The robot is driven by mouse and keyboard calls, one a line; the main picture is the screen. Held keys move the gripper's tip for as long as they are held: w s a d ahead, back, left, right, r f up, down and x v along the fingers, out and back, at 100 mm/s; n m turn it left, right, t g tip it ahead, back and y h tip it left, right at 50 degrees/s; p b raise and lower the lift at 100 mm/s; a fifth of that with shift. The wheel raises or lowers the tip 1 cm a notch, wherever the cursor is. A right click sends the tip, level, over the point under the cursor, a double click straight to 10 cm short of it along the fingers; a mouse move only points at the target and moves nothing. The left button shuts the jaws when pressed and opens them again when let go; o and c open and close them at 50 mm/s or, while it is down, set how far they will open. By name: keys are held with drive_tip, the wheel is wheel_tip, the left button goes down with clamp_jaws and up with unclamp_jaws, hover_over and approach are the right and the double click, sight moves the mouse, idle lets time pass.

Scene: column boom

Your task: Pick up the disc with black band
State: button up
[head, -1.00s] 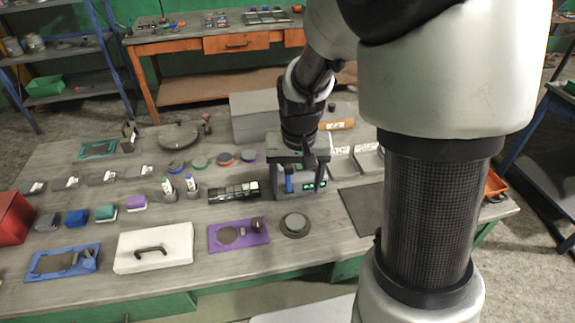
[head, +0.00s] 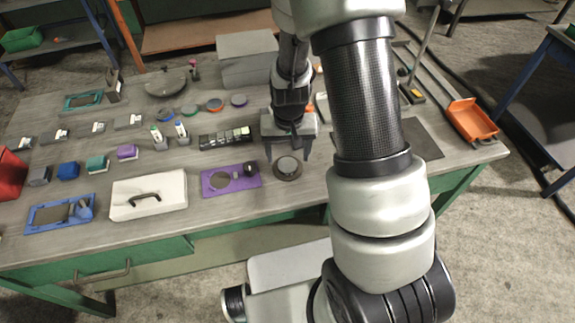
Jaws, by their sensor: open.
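A round grey disc with a dark band around it (head: 288,168) lies on the grey workbench near its front edge, right of the purple plate. My gripper (head: 288,155) points down, open, with its two fingers apart above the disc, near its far side. The fingers look empty. I cannot tell from this view how high the fingertips are above the disc. Farther back lie several discs with coloured bands: blue (head: 166,115), green (head: 190,110), orange (head: 214,104) and purple (head: 239,100).
A purple plate (head: 216,191) with a round recess lies just left of the disc. A grey box (head: 248,75) stands behind. An orange tray (head: 472,119) is at the right.

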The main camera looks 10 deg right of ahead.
sight(287, 165)
drive_tip(key=f, duration=0.2)
drive_tip(key=w+f, duration=0.1)
drive_tip(key=f, duration=0.1)
drive_tip(key=shift+f, duration=0.3)
